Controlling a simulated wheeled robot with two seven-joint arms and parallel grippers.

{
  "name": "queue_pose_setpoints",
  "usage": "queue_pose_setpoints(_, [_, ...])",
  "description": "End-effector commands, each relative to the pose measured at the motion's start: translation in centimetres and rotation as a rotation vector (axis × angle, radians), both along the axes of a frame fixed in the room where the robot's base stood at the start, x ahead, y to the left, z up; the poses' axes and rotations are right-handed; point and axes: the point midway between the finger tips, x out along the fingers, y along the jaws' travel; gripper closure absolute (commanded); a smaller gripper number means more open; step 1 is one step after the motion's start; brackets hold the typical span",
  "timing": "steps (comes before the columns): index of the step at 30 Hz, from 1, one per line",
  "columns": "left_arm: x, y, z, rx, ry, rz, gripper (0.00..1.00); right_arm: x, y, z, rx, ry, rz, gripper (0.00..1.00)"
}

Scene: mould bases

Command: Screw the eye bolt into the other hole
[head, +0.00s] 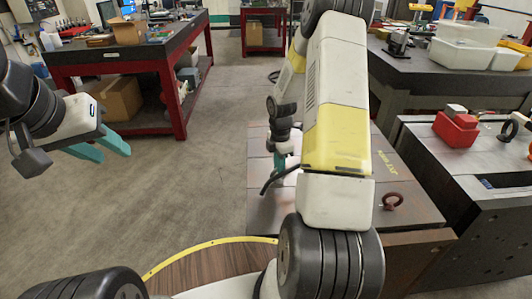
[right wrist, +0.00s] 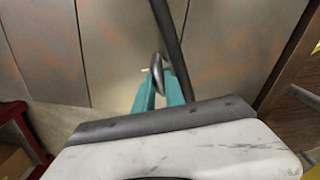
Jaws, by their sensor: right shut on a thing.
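My right gripper (head: 280,160) points down over the left part of the mould base (head: 420,212). In the right wrist view its teal fingers (right wrist: 161,84) are shut on a grey metal ring, which looks like the eye bolt (right wrist: 157,66) seen nearly edge-on. A dark bar (right wrist: 168,30) runs past or through the ring; I cannot tell which. The bar (head: 276,180) also shows at the fingertips in the head view. The bolt's shank and any hole under it are hidden. A dark red eye bolt (head: 392,200) stands at the right of the base. My left gripper (head: 108,148) is open and empty, over the floor.
A red workbench (head: 175,75) with a cardboard box below stands at the back left. A second block (head: 470,190) to the right carries a red object (head: 456,128). White bins (head: 462,52) stand on the bench behind. Open floor lies at the left.

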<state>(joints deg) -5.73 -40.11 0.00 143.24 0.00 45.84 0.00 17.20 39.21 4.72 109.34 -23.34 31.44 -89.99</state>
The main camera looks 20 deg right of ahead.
Motion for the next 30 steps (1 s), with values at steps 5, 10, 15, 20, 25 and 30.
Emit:
queue_pose_setpoints(5, [0.0, 0.0, 0.0, 0.0, 0.0, 0.0, 0.64, 0.08, 0.08, -0.06, 0.001, -0.002, -0.12, 1.0])
queue_pose_setpoints(10, [0.0, 0.0, 0.0, 0.0, 0.0, 0.0, 0.64, 0.07, 0.08, -0.08, 0.001, -0.002, -0.123, 1.0])
queue_pose_setpoints(15, [0.0, 0.0, 0.0, 0.0, 0.0, 0.0, 0.64, 0.07, 0.12, -0.1, 0.001, -0.002, -0.177, 1.0])
queue_pose_setpoints(20, [0.0, 0.0, 0.0, 0.0, 0.0, 0.0, 0.64, 0.08, 0.14, -0.13, 0.001, -0.002, -0.441, 1.0])
queue_pose_setpoints(25, [0.0, 0.0, 0.0, 0.0, 0.0, 0.0, 0.64, 0.05, 0.12, -0.17, 0.001, -0.002, -0.741, 1.0])
queue_pose_setpoints(30, [0.0, 0.0, 0.0, 0.0, 0.0, 0.0, 0.64, 0.03, 0.11, -0.2, 0.002, -0.001, -0.898, 1.0])
